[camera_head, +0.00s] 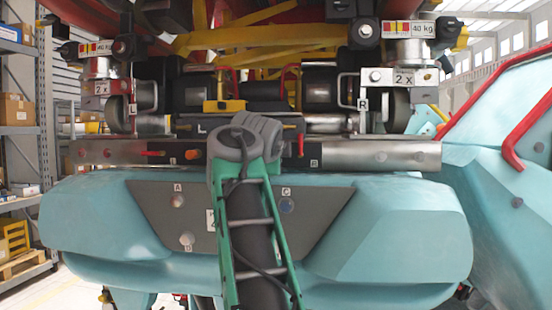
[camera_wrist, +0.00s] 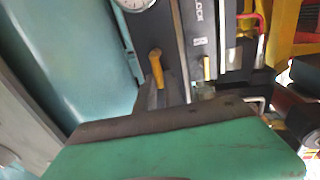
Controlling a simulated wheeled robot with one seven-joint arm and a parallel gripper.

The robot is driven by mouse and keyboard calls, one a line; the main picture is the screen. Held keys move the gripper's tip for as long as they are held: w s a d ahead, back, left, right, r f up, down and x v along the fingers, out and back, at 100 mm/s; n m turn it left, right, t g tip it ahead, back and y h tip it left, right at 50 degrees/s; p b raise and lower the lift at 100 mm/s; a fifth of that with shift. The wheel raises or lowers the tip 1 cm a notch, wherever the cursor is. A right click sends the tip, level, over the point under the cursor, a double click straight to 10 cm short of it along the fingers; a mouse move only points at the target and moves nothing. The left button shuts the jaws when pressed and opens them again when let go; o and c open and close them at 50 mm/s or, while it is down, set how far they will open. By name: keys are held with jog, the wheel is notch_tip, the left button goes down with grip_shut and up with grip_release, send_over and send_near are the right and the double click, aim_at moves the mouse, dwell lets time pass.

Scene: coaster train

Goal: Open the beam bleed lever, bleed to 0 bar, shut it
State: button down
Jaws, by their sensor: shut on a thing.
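In the wrist view a yellow-orange lever (camera_wrist: 157,68) stands out from the grey beam, just below a round gauge (camera_wrist: 136,3) cut off by the top edge. I take it for the beam bleed lever. My gripper (camera_wrist: 164,92) is shut at the lever's lower end; the green and dark gripper body fills the bottom of the view. The gauge's needle is not readable. In the head view my own arm and wrist cover the middle of the metal beam (camera_head: 400,154), so the fingers and held lever are hidden there.
Beside the held lever, a smaller yellow lever (camera_wrist: 207,68) stands near a plate marked LOCK (camera_wrist: 199,22). A teal car body (camera_head: 390,240) lies below.

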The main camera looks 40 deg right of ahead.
dwell(0.3)
jog(key=c, duration=1.5)
grip_release()
jog(key=v, duration=0.7)
jog(key=shift+s+a+r, duration=0.1)
jog(key=shift+s+a, duration=0.1)
jog(key=shift+a, duration=0.15)
